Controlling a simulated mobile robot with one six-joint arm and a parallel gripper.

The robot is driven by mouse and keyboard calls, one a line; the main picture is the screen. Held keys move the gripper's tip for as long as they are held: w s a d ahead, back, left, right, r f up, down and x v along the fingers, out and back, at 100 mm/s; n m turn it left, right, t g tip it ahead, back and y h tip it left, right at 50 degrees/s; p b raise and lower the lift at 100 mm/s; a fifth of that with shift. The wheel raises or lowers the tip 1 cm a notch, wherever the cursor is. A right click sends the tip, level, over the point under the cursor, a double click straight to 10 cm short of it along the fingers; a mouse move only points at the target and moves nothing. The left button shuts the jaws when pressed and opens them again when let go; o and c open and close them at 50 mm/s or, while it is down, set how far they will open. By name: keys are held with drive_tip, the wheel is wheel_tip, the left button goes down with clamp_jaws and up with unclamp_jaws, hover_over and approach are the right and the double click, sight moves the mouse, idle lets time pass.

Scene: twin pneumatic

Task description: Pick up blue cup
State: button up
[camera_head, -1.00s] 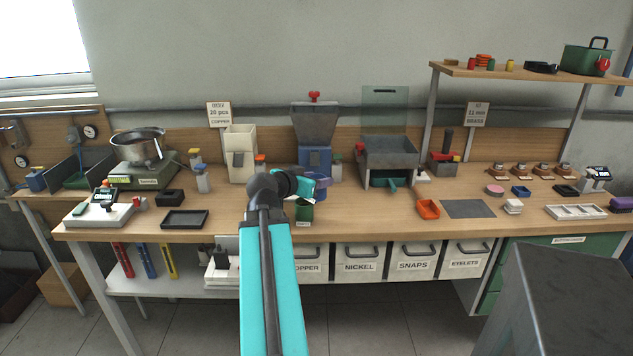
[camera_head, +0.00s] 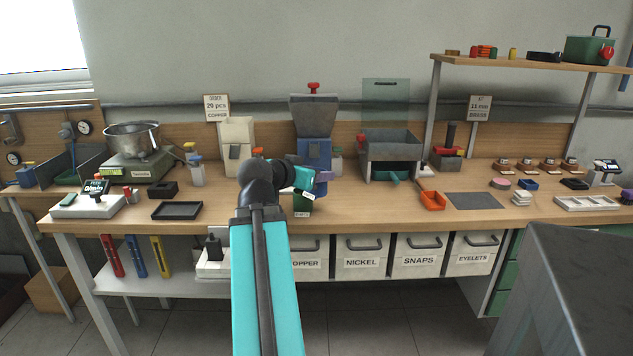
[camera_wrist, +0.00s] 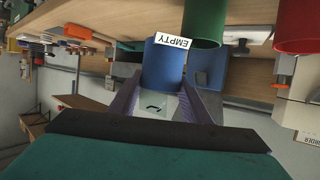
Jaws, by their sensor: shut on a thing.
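The blue cup (camera_wrist: 165,66) shows in the wrist view between the purple fingers of my gripper (camera_wrist: 165,98), with a white EMPTY label (camera_wrist: 173,40) beside its far end. My gripper is shut on it. In the head view my gripper (camera_head: 308,177) is above the bench, in front of the blue machine (camera_head: 314,152). The blue cup cannot be made out there, behind my arm and against that machine. I cannot tell whether the cup touches the bench.
A red cup (camera_wrist: 298,28) is farther right.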

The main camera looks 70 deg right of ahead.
drive_tip(key=shift+s+a+f+b, duration=0.1)
drive_tip(key=shift+s+a+b, duration=0.15)
drive_tip(key=shift+a+b, duration=0.55)
drive_tip(key=shift+s+a+f+b, duration=0.1)
drive_tip(key=shift+s+a+b, duration=0.15)
drive_tip(key=shift+b, duration=0.9)
drive_tip(key=shift+s+a+r+b, duration=0.2)
drive_tip(key=shift+a+b, duration=0.45)
drive_tip(key=shift+b, duration=0.2)
drive_tip(key=shift+r, duration=0.1)
